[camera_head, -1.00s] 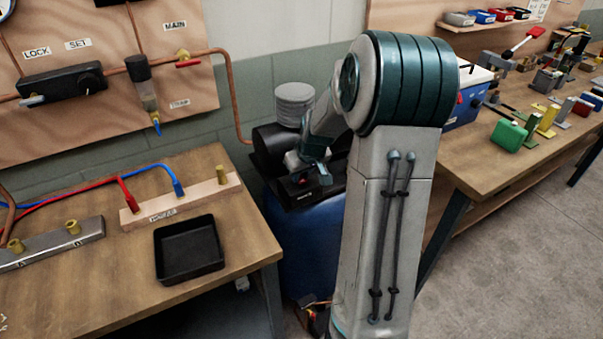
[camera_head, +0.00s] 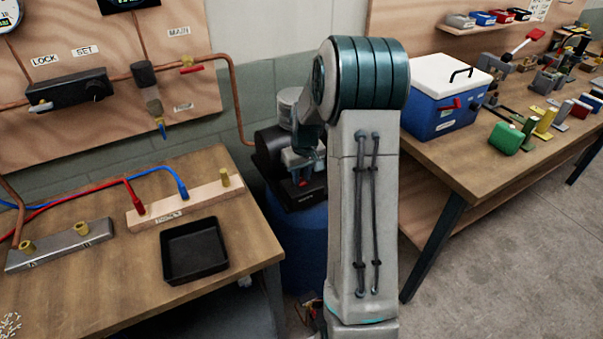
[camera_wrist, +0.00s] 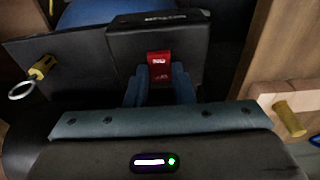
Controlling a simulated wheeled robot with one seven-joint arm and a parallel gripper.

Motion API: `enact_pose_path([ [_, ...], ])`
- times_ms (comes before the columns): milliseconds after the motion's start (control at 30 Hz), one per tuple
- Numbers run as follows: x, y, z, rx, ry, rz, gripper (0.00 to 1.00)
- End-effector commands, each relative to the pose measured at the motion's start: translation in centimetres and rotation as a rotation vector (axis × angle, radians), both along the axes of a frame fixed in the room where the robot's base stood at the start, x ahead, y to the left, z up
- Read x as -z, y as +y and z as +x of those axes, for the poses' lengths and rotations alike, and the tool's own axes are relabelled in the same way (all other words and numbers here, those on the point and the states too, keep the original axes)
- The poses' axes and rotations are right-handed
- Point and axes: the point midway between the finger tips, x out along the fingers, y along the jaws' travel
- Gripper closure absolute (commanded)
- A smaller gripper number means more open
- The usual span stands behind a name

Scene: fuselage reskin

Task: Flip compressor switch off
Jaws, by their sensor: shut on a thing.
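The compressor has a black top box (camera_head: 305,194) over a blue tank (camera_head: 300,250), and stands in the gap between the two benches. Its small red switch (camera_wrist: 159,66) sits on the front of the black box in the wrist view. The switch's lower part is hidden between the fingers. In the head view my arm hides part of the compressor.
The left bench (camera_head: 90,290) holds a black tray (camera_head: 194,250) and a wooden block (camera_head: 195,205) with red and blue hoses. A yellow valve with a ring (camera_wrist: 42,67) is left of the switch. The right bench (camera_head: 440,165) carries a blue cooler (camera_head: 432,122).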

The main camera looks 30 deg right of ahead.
Motion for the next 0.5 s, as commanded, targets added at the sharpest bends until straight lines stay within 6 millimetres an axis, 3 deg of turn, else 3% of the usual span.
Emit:
enact_pose_path([
  [33, -0.04, -0.01, 0.0, 0.0, -0.001, 0.0, 1.0],
  [67, -0.05, -0.01, 0.0, 0.0, -0.001, 0.0, 0.7],
  [100, -0.05, -0.01, 0.0, 0.0, -0.001, 0.0, 0.59],
  [500, -0.68, -0.04, -0.04, 0.0, -0.004, -0.001, 0.56],
])
